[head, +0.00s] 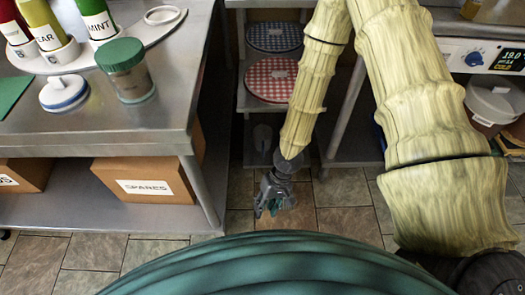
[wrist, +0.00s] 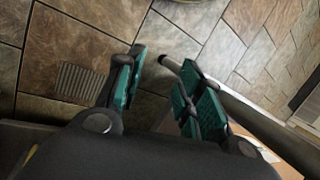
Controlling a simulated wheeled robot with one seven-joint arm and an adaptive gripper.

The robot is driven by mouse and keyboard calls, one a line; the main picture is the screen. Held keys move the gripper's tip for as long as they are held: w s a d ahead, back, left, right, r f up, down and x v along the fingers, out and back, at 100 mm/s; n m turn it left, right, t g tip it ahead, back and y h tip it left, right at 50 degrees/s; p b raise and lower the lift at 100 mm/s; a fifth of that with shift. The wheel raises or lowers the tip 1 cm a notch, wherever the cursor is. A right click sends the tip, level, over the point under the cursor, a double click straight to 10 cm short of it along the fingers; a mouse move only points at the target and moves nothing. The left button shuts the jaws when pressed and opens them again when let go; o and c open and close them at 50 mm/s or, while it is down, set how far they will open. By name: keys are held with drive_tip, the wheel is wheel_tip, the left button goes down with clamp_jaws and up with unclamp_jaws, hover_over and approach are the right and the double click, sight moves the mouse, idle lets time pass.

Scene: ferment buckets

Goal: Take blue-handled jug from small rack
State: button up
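My gripper (head: 272,203) hangs low above the tiled floor in the head view, in the gap between two steel tables. In the wrist view its teal-padded fingers (wrist: 165,85) are apart with nothing between them. A small rack (head: 245,103) stands beyond it, partly hidden by my arm. Its shelves hold a blue-checked round lid (head: 275,36) and a red-checked one (head: 271,78). A dim grey vessel (head: 262,137) shows lower down at the rack; I cannot tell what it is. No blue handle can be made out in either view.
A steel table (head: 185,140) stands at left, with a cardboard box marked SPARES (head: 150,180) on its lower shelf. A lidded bucket (head: 493,103) is at right. In the wrist view, a metal pole (wrist: 270,125) runs close beside the right finger.

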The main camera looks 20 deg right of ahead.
drive_tip(key=w+d+f+t+h+b, duration=0.1)
drive_tip(key=w+d+f+b, duration=0.1)
drive_tip(key=w+f+b, duration=0.4)
drive_tip(key=w+d+f+t+h+b, duration=0.1)
drive_tip(key=w+d+f+b, duration=0.1)
drive_tip(key=w+f+b, duration=0.4)
drive_tip(key=t+h+b, duration=0.2)
drive_tip(key=t+b, duration=0.3)
drive_tip(key=b, duration=0.5)
approach(263, 154)
drive_tip(key=f, duration=0.1)
drive_tip(key=shift+m, duration=0.3)
drive_tip(key=b+x, duration=0.1)
drive_tip(key=x, duration=0.4)
drive_tip(key=shift+a, duration=0.15)
drive_tip(key=shift+d+b+x, duration=0.15)
drive_tip(key=shift+b+x, duration=0.7)
drive_tip(key=shift+x, duration=0.6)
drive_tip(key=shift+d+b+x, duration=0.15)
drive_tip(key=shift+b+x, duration=0.65)
drive_tip(key=shift+x, duration=0.65)
drive_tip(key=shift+w, duration=0.15)
drive_tip(key=shift+c, duration=0.2)
clamp_jaws()
